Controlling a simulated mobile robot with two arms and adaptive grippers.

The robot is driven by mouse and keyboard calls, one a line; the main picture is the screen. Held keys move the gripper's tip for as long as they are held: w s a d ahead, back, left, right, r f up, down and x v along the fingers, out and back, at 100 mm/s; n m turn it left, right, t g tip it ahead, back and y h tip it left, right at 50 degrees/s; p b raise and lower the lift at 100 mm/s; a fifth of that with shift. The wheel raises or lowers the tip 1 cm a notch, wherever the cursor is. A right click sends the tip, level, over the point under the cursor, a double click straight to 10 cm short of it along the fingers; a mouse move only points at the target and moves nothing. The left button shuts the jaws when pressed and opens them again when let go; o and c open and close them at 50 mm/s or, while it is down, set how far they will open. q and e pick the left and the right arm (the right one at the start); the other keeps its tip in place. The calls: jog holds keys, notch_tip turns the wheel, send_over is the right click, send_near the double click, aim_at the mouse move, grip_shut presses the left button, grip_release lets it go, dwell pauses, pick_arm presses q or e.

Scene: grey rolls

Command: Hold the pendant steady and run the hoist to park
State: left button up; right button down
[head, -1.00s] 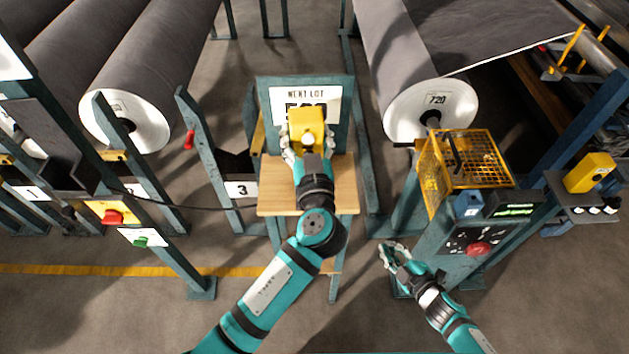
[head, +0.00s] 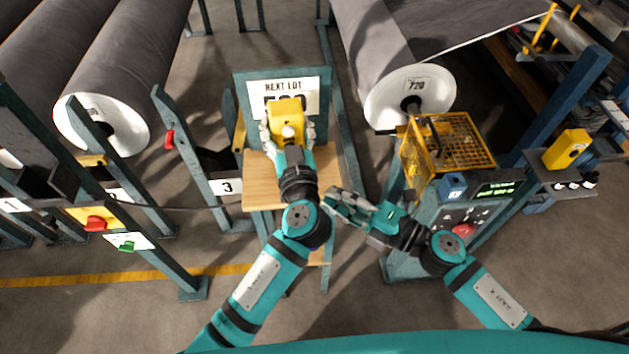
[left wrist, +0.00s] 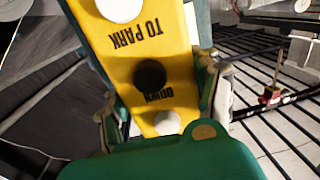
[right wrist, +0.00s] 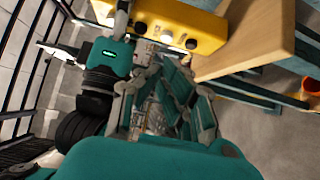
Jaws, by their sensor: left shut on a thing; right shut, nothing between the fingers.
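The yellow pendant (head: 287,112) is in front of the NEXT LOT board in the head view. My left gripper (head: 288,135) is shut on it, fingers along its two sides. In the left wrist view the pendant (left wrist: 180,60) shows a white button beside TO PARK, a black button beside DOWN and another white button. My right gripper (head: 335,197) is shut and empty, to the right of and nearer than the pendant, close to my left forearm. In the right wrist view the pendant (right wrist: 180,22) is above my right fingers and apart from them. The hoist itself cannot be made out.
A wooden shelf (head: 262,188) lies below the pendant. A yellow mesh cage (head: 455,145) and a console with a red button (head: 464,230) stand at right. A grey roll marked 720 (head: 410,97) hangs behind. Post 3 (head: 226,187) stands at left.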

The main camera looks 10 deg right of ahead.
jog(key=x, duration=0.9)
jog(key=shift+a, duration=0.15)
jog(key=shift+w, duration=0.1)
